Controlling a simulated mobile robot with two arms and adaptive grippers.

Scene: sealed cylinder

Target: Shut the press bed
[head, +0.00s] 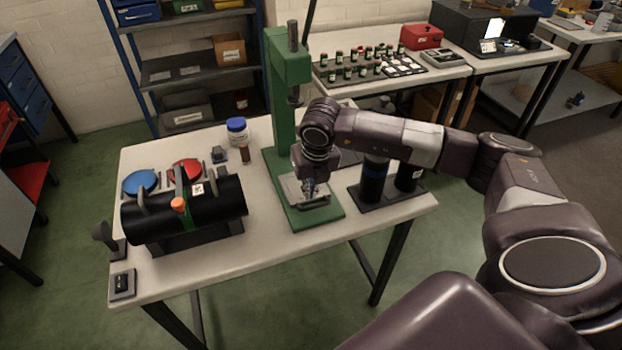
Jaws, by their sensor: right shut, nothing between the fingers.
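The green press (278,110) stands upright near the middle of the white table. Its bed (312,212), a green base with a light metal plate, lies low at the front of the column. My right gripper (310,192) points down over the bed plate, with its fingers shut and empty. It is at or just above the plate; I cannot tell if they touch. My right wrist hides part of the bed and the space behind it. My left gripper is not in view.
A black cylinder (225,207) with an orange knob lies on a stand at the left. Blue and red discs (141,182) lie behind it. A white tub with a blue lid (237,131) stands at the back. Dark upright cylinders (373,182) stand right of the press. The front table strip is clear.

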